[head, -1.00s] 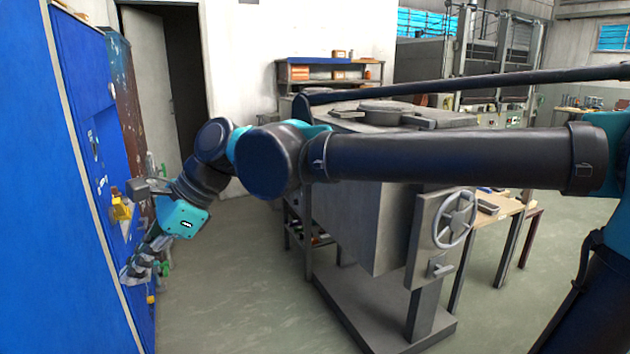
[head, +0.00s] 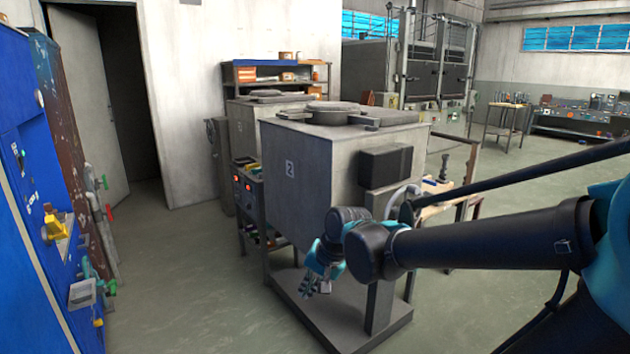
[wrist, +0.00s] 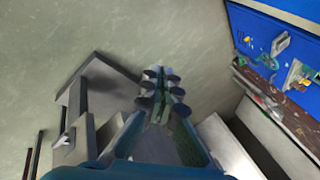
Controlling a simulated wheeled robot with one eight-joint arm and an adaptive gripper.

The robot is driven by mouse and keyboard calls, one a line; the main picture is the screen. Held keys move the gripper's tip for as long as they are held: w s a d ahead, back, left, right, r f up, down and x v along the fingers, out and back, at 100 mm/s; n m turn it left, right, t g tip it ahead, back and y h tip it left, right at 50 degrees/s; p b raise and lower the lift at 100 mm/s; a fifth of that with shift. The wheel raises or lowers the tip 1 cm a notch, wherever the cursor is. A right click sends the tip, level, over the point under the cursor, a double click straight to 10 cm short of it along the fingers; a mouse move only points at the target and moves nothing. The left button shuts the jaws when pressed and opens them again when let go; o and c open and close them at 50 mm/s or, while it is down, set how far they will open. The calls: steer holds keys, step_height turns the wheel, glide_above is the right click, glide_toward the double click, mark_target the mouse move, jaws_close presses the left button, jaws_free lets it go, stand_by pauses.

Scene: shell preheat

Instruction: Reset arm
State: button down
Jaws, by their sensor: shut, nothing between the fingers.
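My arm comes in from the right in the head view, bent at a dark elbow joint. My gripper (head: 318,285) hangs in front of the grey furnace box (head: 325,180), above its flat base plate (head: 340,310). The wrist view shows my gripper's fingers (wrist: 160,92) together, with nothing between them. The floor lies beyond the fingertips there. The furnace box has a round lid on top and a "2" on its side. My arm hides part of its handwheel and post.
Floor between panel and furnace is clear. A wooden bench (head: 450,207) stands behind my arm.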

steer(key=s+d+f+n+h, duration=0.1)
steer(key=d+f, duration=0.2)
steer(key=d, duration=0.4)
steer(key=s+d+f+n+h, duration=0.1)
steer(key=s+d+f, duration=0.1)
steer(key=d, duration=0.5)
steer(key=s+d+f+n+t+h, duration=0.1)
steer(key=s+d+f+h, duration=0.1)
steer(key=d+f, duration=0.3)
steer(key=shift+s+d, duration=0.15)
steer(key=shift+d, duration=0.95)
steer(key=shift+r, duration=0.1)
